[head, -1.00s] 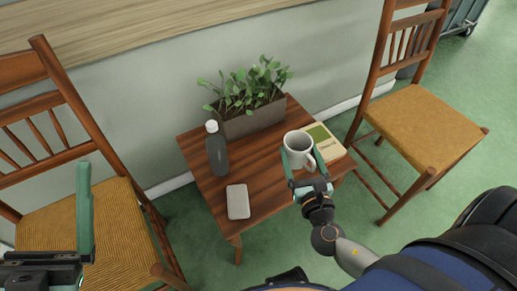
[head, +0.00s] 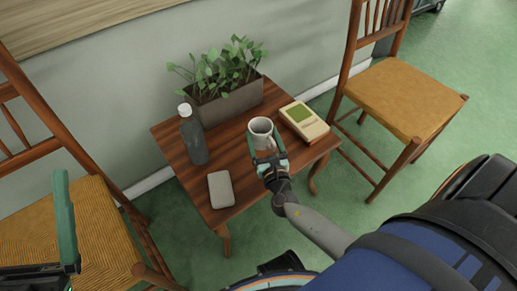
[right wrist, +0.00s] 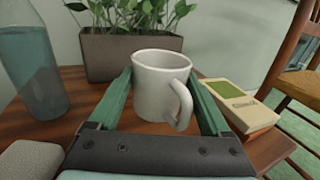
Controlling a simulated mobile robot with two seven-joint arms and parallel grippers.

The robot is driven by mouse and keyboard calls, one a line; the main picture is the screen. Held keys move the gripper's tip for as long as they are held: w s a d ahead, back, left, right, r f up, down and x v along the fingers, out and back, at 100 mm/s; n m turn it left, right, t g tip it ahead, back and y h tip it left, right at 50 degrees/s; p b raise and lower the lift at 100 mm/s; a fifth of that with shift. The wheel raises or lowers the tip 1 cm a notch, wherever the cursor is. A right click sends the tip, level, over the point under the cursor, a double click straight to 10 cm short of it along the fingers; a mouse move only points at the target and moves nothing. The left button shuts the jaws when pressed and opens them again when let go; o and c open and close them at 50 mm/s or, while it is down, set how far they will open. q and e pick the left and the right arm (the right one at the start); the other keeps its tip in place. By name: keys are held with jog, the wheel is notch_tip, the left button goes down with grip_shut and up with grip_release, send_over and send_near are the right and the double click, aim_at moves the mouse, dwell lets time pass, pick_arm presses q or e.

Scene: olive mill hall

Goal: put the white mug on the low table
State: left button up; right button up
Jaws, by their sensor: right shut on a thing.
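The white mug (head: 260,126) is upright between the fingers of my right gripper (head: 264,138), which is shut on it. The low table (head: 243,190) is brown wood, and the mug is over its right middle part. In the right wrist view the mug (right wrist: 158,88) has its handle on the right, and its base is at or very close to the tabletop; I cannot tell if it touches. My left gripper (head: 66,225) is at the lower left over a chair, open and empty, with one finger in view.
On the table are a planter (head: 228,102) at the back, a dark bottle (head: 194,138) at the left, a pale rounded box (head: 220,189) in front and a beige handheld device (head: 304,121) right of the mug. Chairs (head: 405,98) stand on both sides.

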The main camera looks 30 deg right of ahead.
aim_at(259, 144)
jog(key=shift+w+a+f+b, duration=0.1)
jog(key=shift+w+f+b, duration=0.35)
jog(key=shift+w+f, duration=0.35)
pick_arm(q)
jog(key=shift+m+g, duration=0.3)
jog(key=shift+w+d+f+b, duration=0.15)
jog(key=shift+f+b, duration=0.45)
jog(key=shift+f, duration=0.55)
jog(key=shift+s+d+f+b, duration=0.15)
jog(key=shift+f+b, duration=0.45)
jog(key=shift+f, duration=0.5)
pick_arm(e)
jog(key=shift+w+f, duration=0.1)
jog(key=shift+f, duration=1.6)
pick_arm(q)
jog(key=shift+w, duration=0.1)
pick_arm(e)
jog(key=shift+f, duration=0.2)
jog(key=o, duration=1.4)
